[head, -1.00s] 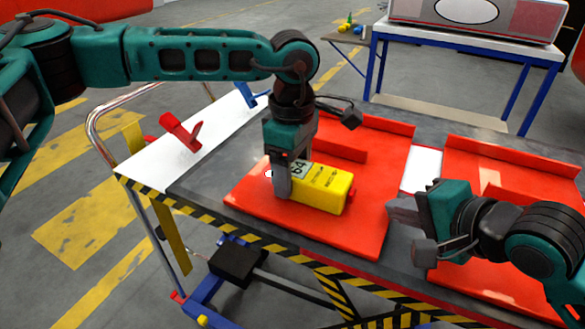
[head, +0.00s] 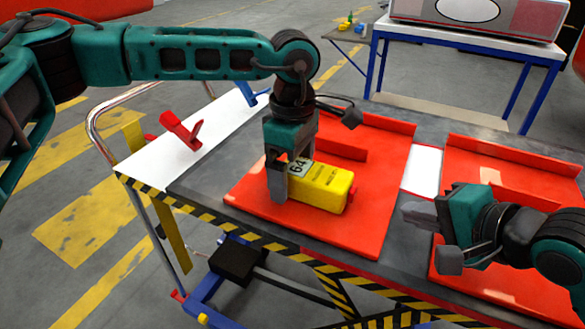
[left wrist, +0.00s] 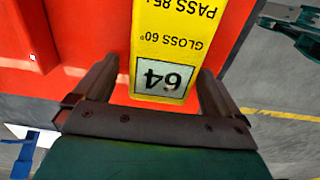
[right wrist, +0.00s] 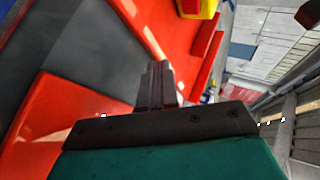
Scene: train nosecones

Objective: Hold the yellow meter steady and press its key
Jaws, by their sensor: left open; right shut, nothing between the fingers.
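The yellow meter (head: 322,187) lies on the red panel nearer the cart's left end. Its display reads 64, and its label reads GLOSS 60° and PASS 85 in the left wrist view (left wrist: 175,40). A red key (head: 353,191) sticks out at its right end. My left gripper (head: 279,182) is open at the display end, with one finger on each side of the meter and gaps visible in the left wrist view (left wrist: 157,85). My right gripper (head: 408,212) is shut and empty, to the right of the key and apart from it. Its closed fingers show in the right wrist view (right wrist: 157,82).
The red panel (head: 250,196) has raised ribs behind the meter. A second red panel (head: 470,170) lies to the right, partly behind my right arm. Red (head: 181,131) and blue clamps stand at the cart's left end. A blue-framed table (head: 460,45) stands behind.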

